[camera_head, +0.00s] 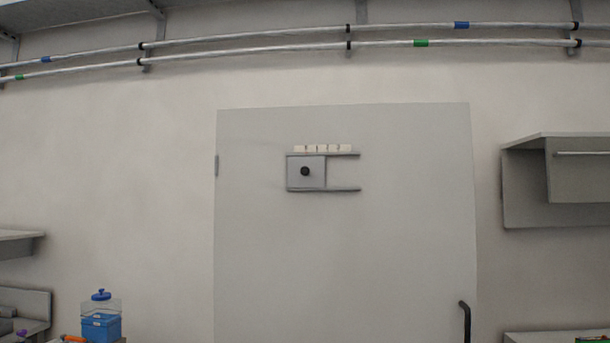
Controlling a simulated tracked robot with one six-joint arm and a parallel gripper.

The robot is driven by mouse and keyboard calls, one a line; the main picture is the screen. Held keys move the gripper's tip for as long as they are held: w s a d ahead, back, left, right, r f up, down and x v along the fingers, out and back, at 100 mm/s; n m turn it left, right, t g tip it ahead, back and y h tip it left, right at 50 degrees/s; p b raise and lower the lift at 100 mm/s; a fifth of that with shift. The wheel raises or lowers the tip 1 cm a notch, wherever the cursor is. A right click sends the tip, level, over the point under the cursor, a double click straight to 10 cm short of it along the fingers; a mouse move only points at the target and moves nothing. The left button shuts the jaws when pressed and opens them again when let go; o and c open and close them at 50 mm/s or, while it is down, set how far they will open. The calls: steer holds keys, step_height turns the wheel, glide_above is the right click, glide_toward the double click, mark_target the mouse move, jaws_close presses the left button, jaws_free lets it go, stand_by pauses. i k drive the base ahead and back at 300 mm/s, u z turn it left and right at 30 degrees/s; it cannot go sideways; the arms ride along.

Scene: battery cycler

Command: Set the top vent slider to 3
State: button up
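The vent slider (314,184) is a grey square plate with a black round knob (305,171) on the upper part of a large grey door panel (345,240). The plate sits at the left end between two horizontal rails (343,190), and the right part between the rails shows bare panel. A row of small pale label tiles (323,148) runs above the upper rail; their marks are too small to read. My gripper is not in view.
A black handle (465,318) stands at the panel's lower right. A wall cabinet (560,180) juts out at right. A blue container (101,325) is at lower left. Pipes (250,48) run along the top. The space before the slider looks clear.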

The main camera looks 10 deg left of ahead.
mark_target(306, 172)
steer(key=k, duration=1.3)
steer(key=u, duration=0.5)
steer(key=i, duration=0.7)
steer(key=u, duration=0.6)
steer(key=i, duration=0.85)
steer(key=z, duration=0.5)
steer(key=i, duration=0.8)
steer(key=z, duration=0.6)
